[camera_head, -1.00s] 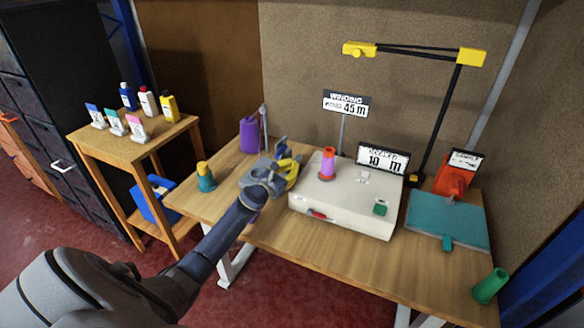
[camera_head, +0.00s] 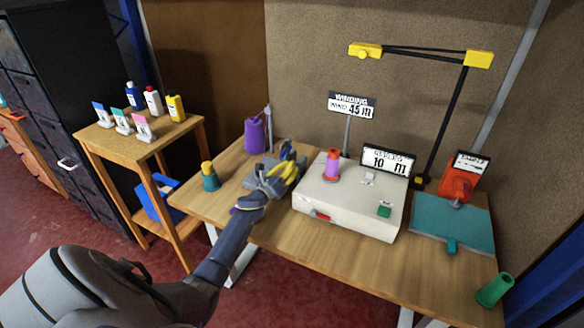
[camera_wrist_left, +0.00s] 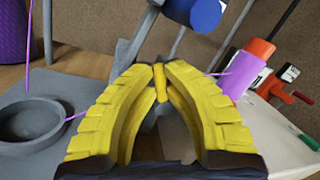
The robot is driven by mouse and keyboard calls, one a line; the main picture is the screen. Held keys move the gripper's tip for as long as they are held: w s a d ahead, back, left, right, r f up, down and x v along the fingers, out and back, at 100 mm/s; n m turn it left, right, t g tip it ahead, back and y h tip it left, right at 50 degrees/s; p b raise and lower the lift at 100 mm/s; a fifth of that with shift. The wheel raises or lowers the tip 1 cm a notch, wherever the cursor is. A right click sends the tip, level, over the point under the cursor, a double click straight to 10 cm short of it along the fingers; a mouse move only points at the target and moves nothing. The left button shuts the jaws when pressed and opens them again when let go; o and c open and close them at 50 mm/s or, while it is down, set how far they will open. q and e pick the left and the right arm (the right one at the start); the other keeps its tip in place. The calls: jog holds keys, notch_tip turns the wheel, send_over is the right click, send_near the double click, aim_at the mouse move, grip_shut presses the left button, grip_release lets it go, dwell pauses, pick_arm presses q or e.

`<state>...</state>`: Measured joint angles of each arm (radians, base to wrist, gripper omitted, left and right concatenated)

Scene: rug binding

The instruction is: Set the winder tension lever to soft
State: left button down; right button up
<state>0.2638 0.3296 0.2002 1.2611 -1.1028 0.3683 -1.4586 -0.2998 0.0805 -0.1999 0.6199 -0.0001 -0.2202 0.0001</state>
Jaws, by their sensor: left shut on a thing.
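The winder is a grey unit on the table, and its grey base (camera_wrist_left: 75,90) with a round cup shows in the left wrist view. A blue cylindrical part (camera_wrist_left: 205,14) on a grey arm sits above the fingers. My left gripper (camera_head: 289,168) is at the winder, left of the white box. In the left wrist view its yellow fingers (camera_wrist_left: 160,72) are closed on a narrow yellow piece (camera_wrist_left: 161,84), which looks like the tension lever. The gripper hides most of the lever, and I cannot read its setting. My right gripper is out of view.
A white box (camera_head: 345,208) with an orange-and-purple spool (camera_head: 332,165) stands close right of the gripper. A purple cone (camera_head: 255,136) is behind the winder, and a teal cone (camera_head: 210,180) left. Purple thread crosses near the fingers. The table front is clear.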

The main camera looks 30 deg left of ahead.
pick_arm(q)
jog(key=shift+a+f+n, duration=0.1)
jog(key=shift+a+n, duration=0.1)
jog(key=shift+n, duration=0.6)
jog(key=c, duration=1.4)
grip_release()
jog(key=shift+f, duration=0.1)
jog(key=s+f, duration=0.1)
jog(key=s, duration=1.1)
jog(key=shift+f, duration=0.3)
jog(key=shift+a, duration=0.1)
